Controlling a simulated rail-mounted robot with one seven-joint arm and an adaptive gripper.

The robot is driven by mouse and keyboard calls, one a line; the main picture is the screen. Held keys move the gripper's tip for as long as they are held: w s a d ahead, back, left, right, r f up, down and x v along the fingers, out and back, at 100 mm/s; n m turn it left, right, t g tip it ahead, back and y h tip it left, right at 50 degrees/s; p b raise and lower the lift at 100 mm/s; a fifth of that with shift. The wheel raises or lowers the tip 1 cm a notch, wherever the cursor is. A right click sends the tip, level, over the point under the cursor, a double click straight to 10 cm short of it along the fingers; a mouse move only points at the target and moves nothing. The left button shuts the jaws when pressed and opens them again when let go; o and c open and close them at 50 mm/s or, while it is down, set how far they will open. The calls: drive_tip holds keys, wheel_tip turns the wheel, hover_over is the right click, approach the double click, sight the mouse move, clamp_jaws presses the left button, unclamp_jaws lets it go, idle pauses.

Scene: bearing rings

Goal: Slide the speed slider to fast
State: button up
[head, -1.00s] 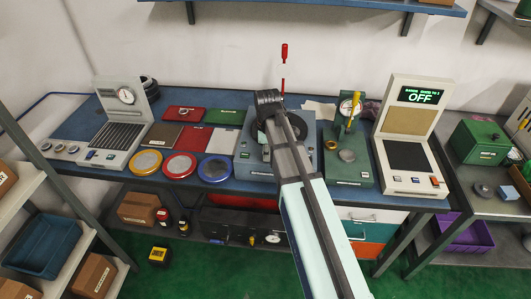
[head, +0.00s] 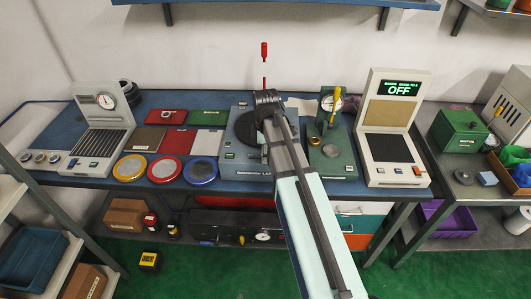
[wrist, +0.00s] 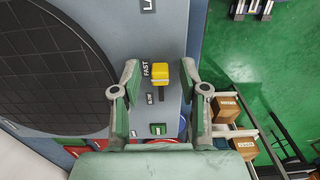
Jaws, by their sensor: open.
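The speed slider's yellow knob (wrist: 160,72) shows in the wrist view on the machine's grey-blue top (wrist: 158,30). It is level with the FAST label (wrist: 146,68). A dark slot runs from it toward the SLOW label (wrist: 150,99). My gripper (wrist: 160,76) is open, with one finger on each side of the knob and a gap to each. In the head view the machine (head: 236,160) with its dark round disc (head: 244,128) stands on the bench.
A green switch (wrist: 158,129) sits below the slot in the wrist view. In the head view, a green fixture with a yellow lever (head: 337,98) stands right of the machine. A white panel reading OFF (head: 399,120) is farther right. Coloured-rim dishes (head: 165,170) lie left.

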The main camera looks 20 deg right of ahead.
wheel_tip(320, 180, up, 12)
idle(0.6)
